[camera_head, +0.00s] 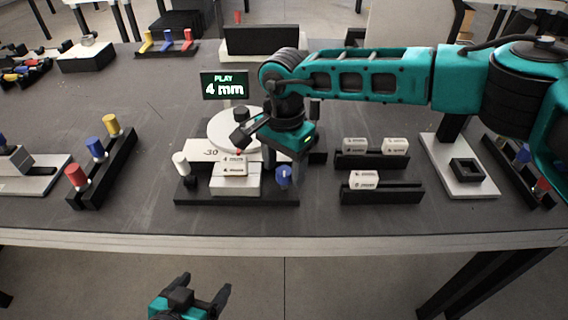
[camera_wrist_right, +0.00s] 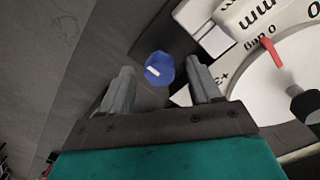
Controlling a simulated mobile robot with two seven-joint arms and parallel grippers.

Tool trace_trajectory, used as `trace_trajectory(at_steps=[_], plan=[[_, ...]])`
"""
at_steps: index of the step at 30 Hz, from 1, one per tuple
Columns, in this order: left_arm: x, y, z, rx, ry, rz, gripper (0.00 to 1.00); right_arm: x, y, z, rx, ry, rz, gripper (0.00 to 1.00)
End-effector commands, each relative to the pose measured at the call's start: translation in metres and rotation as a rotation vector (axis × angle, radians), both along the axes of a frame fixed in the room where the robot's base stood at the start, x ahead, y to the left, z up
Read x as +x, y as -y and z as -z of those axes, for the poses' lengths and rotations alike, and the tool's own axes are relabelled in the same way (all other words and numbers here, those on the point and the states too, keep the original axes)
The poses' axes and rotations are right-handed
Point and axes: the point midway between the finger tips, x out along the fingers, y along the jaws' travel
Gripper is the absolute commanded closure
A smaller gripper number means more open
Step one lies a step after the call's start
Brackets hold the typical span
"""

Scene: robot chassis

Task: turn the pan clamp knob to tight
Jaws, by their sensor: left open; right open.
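A device with a round white dial (camera_head: 222,128) and a dark base (camera_head: 190,196) stands mid-table. A blue knob (camera_head: 284,177) is at its front right and a white knob (camera_head: 181,162) at its left; I cannot tell from labels which is the pan clamp knob. My right gripper (camera_head: 283,163) points down at the blue knob. In the right wrist view the blue knob (camera_wrist_right: 158,68), with a white mark on its top, lies between and beyond the open fingers (camera_wrist_right: 162,85), with gaps on both sides. My left gripper (camera_head: 205,288) is open and empty in front of the table.
A screen (camera_head: 224,86) reads "PLAY 4 mm". White labelled blocks (camera_head: 364,180) sit in dark holders to the right. A rack of coloured knobs (camera_head: 96,149) is at the left. A red pointer (camera_wrist_right: 271,52) shows by the dial. Front table strips between the fixtures are clear.

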Motion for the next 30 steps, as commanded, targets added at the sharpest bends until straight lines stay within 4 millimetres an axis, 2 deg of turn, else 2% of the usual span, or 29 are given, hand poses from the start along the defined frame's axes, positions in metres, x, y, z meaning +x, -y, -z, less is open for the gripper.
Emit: trace_trajectory(at_steps=[6,23,30], plan=[[0.0003,0.0004,-0.0006,-0.001,0.001,0.001,0.16,0.0000,-0.0001,0.0002,0.000,0.000,0.000,0.37],[0.0009,0.0003,-0.0013,-0.001,0.003,0.000,0.16,-0.0001,-0.0002,-0.0003,0.000,0.000,0.000,0.91],[0.0011,0.0003,-0.0003,-0.001,0.003,0.000,0.16,-0.0001,-0.0002,0.0000,0.000,0.000,0.014,0.93]])
